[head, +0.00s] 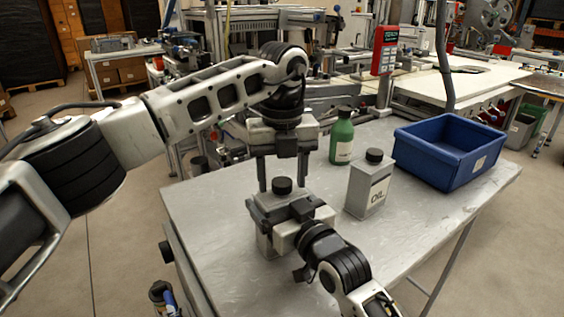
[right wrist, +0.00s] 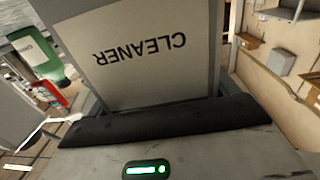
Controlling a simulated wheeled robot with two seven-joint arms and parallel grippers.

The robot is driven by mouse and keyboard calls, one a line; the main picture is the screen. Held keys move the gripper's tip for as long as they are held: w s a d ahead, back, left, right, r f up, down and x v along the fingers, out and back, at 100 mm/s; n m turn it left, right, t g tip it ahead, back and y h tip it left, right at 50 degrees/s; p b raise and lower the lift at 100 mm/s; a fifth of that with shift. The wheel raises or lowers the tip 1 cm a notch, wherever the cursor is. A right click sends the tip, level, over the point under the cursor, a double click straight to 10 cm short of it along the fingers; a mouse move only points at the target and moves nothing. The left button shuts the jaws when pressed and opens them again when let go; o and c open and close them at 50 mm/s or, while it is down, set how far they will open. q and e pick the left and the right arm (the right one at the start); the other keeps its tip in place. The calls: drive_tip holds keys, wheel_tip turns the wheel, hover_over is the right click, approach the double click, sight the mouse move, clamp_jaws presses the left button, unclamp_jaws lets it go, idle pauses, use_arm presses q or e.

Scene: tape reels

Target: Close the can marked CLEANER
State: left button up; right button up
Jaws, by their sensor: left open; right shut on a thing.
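The can marked CLEANER (right wrist: 140,55) is a grey metal can; its label reads upside down in the right wrist view. In the head view the can (head: 265,243) stands upright near the table's front left. My right gripper (head: 287,213) is shut on its upper body. A black cap (head: 281,185) sits at the top of the can; I cannot tell how tight it is. My left gripper (head: 282,179) points down from above, open, with one finger on each side of the cap and gaps between. Part of the can is hidden behind my right gripper.
A grey can marked OIL (head: 369,186) with a black cap stands just right of the held can. A green bottle (head: 342,138) stands behind it. A blue bin (head: 449,152) is at the table's right. The grey table (head: 400,235) is clear at the front right.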

use_arm(q)
drive_tip(key=shift+c, duration=0.2)
drive_tip(key=c, duration=1)
drive_tip(key=m, duration=1.3)
drive_tip(key=shift+m, duration=0.3)
drive_tip(key=m, duration=0.4)
drive_tip(key=o, duration=1.2)
drive_tip(key=shift+c, duration=0.2)
